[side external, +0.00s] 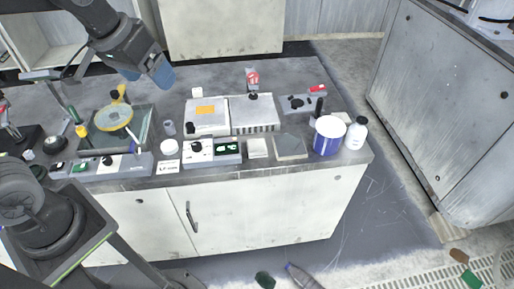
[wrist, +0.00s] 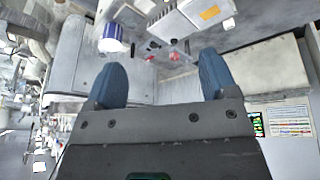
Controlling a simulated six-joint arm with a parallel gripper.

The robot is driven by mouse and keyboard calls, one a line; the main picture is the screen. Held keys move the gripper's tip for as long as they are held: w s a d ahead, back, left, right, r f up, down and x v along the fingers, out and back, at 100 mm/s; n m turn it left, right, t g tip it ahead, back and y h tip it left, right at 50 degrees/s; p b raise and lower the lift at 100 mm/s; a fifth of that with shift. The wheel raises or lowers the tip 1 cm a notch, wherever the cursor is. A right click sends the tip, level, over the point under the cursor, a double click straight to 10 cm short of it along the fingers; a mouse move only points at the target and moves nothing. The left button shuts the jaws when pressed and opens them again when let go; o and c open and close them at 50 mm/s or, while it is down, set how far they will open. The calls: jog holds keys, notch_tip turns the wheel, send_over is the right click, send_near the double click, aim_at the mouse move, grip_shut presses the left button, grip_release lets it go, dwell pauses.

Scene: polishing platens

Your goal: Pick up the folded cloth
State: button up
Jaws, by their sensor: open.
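I cannot say for certain which thing is the folded cloth. A small cream-white square (side external: 258,148) lies near the front edge of the bench, between the display box and a grey flat plate, and looks most like it. Another pale flat piece (side external: 343,117) lies partly hidden behind the blue-and-white tub. My gripper (side external: 147,75) is above the back left of the bench, well away from both. Its blue fingers are apart with nothing between them, as the wrist view (wrist: 162,78) also shows.
On the bench, the blue-and-white tub (side external: 328,140) and a white bottle (side external: 357,133) stand at the right end. The display box (side external: 212,153), grey plate (side external: 290,146) and polishing machine (side external: 252,113) crowd the middle. A yellow-rimmed disc (side external: 114,117) stands at left. The back strip is clearer.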

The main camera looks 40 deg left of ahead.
jog(key=w+d+f+n+g, duration=0.2)
jog(key=w+f, duration=0.1)
jog(key=w, duration=0.7)
jog(key=n+g, duration=0.2)
jog(key=n, duration=0.3)
send_over(257, 145)
notch_tip(257, 145, down, 20)
jog(key=r, duration=0.1)
jog(key=f, duration=0.9)
jog(key=shift+d+f, duration=0.15)
jog(key=shift+d, duration=0.15)
jog(key=shift+a+f, duration=0.15)
jog(key=shift+f, duration=1.35)
jog(key=shift+a+f, duration=0.15)
jog(key=shift+f, duration=1.3)
jog(key=c, duration=0.7)
jog(key=shift+r, duration=0.15)
